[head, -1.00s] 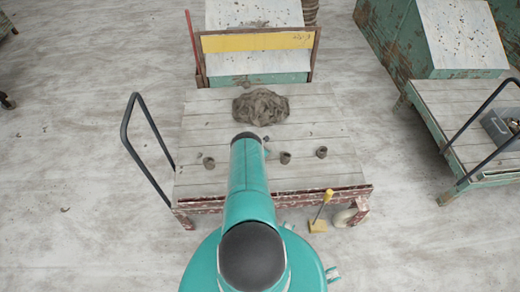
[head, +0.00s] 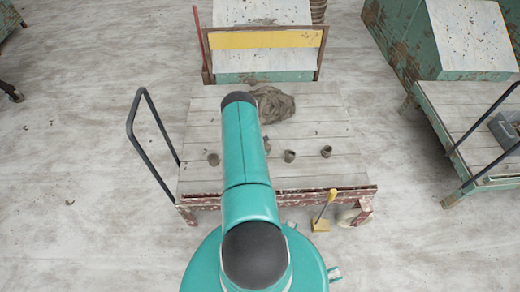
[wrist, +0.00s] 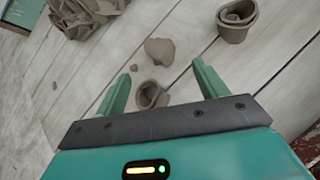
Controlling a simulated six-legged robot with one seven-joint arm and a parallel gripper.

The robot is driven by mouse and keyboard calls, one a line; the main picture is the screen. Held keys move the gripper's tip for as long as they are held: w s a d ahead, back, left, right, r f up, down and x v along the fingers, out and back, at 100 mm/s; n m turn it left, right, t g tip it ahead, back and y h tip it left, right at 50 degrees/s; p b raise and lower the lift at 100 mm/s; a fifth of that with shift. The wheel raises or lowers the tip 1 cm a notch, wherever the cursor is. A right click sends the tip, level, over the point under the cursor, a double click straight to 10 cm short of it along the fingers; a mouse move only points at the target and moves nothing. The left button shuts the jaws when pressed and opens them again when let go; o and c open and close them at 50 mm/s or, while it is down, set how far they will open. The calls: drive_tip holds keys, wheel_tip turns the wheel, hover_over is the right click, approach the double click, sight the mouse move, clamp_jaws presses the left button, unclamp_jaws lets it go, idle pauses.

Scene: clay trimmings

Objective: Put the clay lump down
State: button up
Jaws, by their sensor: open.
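My gripper (wrist: 162,70) is open in the wrist view, its two green fingers spread with nothing held between them. A small grey-brown clay lump (wrist: 159,50) lies on the pale boards just beyond the fingertips. A small clay cup (wrist: 151,95) shows between the fingers, lower down; whether a finger touches it I cannot tell. A large crumpled clay heap (wrist: 84,16) is at the upper left, and it also shows in the head view (head: 275,104), partly behind my arm. The gripper itself is hidden by my arm in the head view.
The plank cart (head: 315,175) has a black handle (head: 131,122) on its left. Small cups (head: 289,156) (head: 326,151) (head: 213,159) stand along its near half. A yellow-banded board (head: 262,40) rises at the back. Another cart (head: 465,105) is at the right.

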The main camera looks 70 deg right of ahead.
drive_tip(key=shift+a+r, duration=0.25)
drive_tip(key=shift+a, duration=0.05)
